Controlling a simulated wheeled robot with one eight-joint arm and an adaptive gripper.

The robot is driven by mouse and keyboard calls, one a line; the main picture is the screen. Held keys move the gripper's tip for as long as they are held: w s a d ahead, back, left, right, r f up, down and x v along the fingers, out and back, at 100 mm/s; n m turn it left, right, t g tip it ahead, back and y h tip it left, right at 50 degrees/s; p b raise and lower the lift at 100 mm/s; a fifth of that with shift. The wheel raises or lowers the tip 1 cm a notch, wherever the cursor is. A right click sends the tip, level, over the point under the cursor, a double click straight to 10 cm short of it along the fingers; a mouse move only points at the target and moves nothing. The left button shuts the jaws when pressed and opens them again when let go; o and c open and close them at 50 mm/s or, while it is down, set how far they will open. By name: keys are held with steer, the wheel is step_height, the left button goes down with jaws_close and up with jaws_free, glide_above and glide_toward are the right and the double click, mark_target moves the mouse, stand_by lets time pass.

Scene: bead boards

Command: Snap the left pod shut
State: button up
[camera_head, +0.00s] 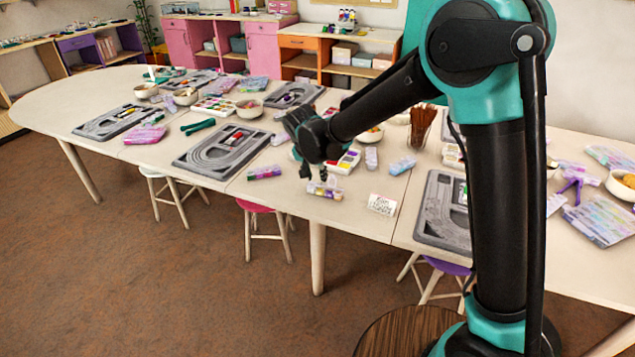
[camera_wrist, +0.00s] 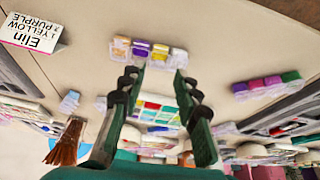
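A short strip of small clear pods (camera_head: 325,190) lies near the table's front edge. In the wrist view the strip (camera_wrist: 150,50) shows yellow, orange and purple contents in a row. I cannot tell which pod lids are open or shut. My gripper (camera_head: 318,171) is above this strip, apart from it. In the wrist view its two fingers (camera_wrist: 156,78) stand apart with nothing between them, and the strip lies just beyond their tips. A second strip with purple and green pods (camera_head: 264,173) lies to the left; in the wrist view it (camera_wrist: 267,84) is at the right.
A name card (camera_head: 382,204) reading Elin, 1 yellow, 3 purple (camera_wrist: 33,33) stands beside the strip. A grey bead board (camera_head: 222,151) lies at the left, another (camera_head: 442,212) at the right. A bead tray (camera_head: 345,161) and a brush cup (camera_head: 422,122) are behind.

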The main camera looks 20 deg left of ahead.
mark_target(319, 185)
steer(key=shift+x, duration=1.95)
steer(key=shift+c, duration=0.3)
jaws_close()
